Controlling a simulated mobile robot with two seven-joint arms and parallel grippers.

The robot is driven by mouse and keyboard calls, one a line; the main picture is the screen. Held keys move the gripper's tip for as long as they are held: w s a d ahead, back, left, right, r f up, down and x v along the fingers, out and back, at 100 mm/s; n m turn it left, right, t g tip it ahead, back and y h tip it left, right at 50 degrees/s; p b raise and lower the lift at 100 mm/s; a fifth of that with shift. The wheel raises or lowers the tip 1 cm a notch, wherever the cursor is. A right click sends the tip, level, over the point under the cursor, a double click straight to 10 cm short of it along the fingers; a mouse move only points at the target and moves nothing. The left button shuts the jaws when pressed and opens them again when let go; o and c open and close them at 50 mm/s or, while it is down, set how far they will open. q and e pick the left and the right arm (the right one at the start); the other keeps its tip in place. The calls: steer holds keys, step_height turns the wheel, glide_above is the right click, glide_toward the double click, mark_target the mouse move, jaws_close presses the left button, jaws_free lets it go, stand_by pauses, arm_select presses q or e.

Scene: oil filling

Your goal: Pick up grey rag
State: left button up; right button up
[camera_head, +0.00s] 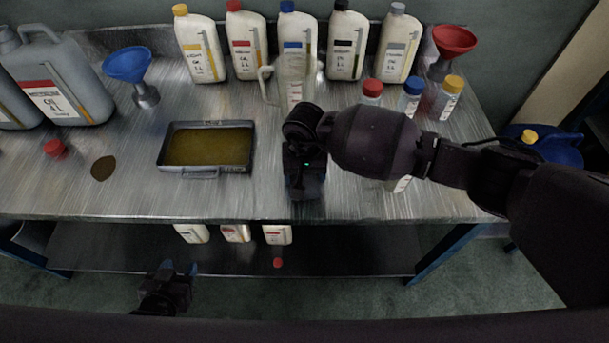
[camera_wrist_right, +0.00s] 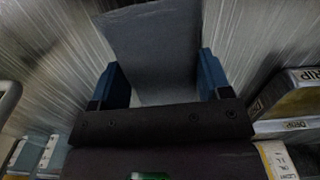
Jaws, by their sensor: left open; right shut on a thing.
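The grey rag (camera_wrist_right: 152,42) shows in the right wrist view as a flat dark-grey piece between two blue fingertips. My right gripper (camera_wrist_right: 160,78) is shut on it, over the metal workbench (camera_wrist_right: 50,60). In the head view my right gripper (camera_head: 304,190) is near the bench's front middle, pointing down. There the rag is hidden by the gripper and arm. I cannot tell whether the rag touches the bench. My left gripper (camera_head: 180,269) is open and empty, low at the left in front of the bench.
An oil-filled tray (camera_head: 208,126) lies left of my right gripper. Behind stand a clear jug (camera_head: 292,82) and several white bottles (camera_head: 202,50).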

mark_target(305, 176)
steer(key=shift+r, duration=0.1)
step_height(305, 176, up, 20)
stand_by(0.5)
